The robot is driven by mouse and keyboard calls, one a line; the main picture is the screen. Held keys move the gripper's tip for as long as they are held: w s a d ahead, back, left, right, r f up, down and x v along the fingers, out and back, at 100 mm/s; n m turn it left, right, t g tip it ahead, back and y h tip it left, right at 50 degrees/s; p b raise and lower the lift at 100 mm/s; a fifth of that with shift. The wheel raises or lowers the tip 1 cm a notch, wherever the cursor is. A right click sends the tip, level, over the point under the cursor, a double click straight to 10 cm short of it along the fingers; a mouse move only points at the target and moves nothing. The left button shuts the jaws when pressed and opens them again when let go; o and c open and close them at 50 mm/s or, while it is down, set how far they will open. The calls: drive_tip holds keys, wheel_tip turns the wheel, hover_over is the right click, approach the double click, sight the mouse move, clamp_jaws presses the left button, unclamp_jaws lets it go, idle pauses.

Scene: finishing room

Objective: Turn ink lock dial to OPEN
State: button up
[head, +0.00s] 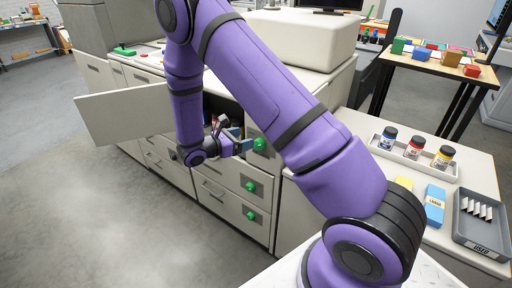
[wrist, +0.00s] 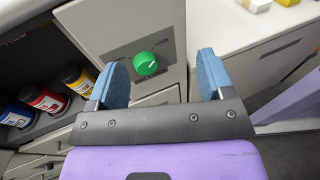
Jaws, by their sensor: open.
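The ink lock dial is a round green knob with a white mark, on a grey plate on the cabinet front. In the wrist view the dial (wrist: 146,63) lies ahead between my gripper's two blue fingers, nearer the left one. My gripper (wrist: 163,75) is open and empty. I cannot see it touching the dial. In the head view the dial (head: 259,145) shows just right of my gripper (head: 238,141).
An open compartment left of the dial holds ink jars (wrist: 45,98). A cabinet door (head: 127,113) stands swung open at left. Lower green dials (head: 250,187) sit on drawers below. A tray of jars (head: 385,151) and a grey bin (head: 485,238) stand on the right counter. The floor at left is clear.

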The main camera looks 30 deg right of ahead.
sight(257, 146)
wheel_tip(257, 146, down, 10)
drive_tip(key=w+a+n+t+h, duration=0.1)
drive_tip(key=w+n+t, duration=0.1)
drive_tip(key=n+t, duration=0.25)
drive_tip(key=shift+n, duration=0.35)
drive_tip(key=x, duration=1)
drive_tip(key=shift+s+d, duration=0.1)
drive_tip(key=shift+d, duration=0.05)
drive_tip(key=shift+c, duration=0.4)
drive_tip(key=c, duration=0.8)
drive_tip(key=shift+c, duration=0.2)
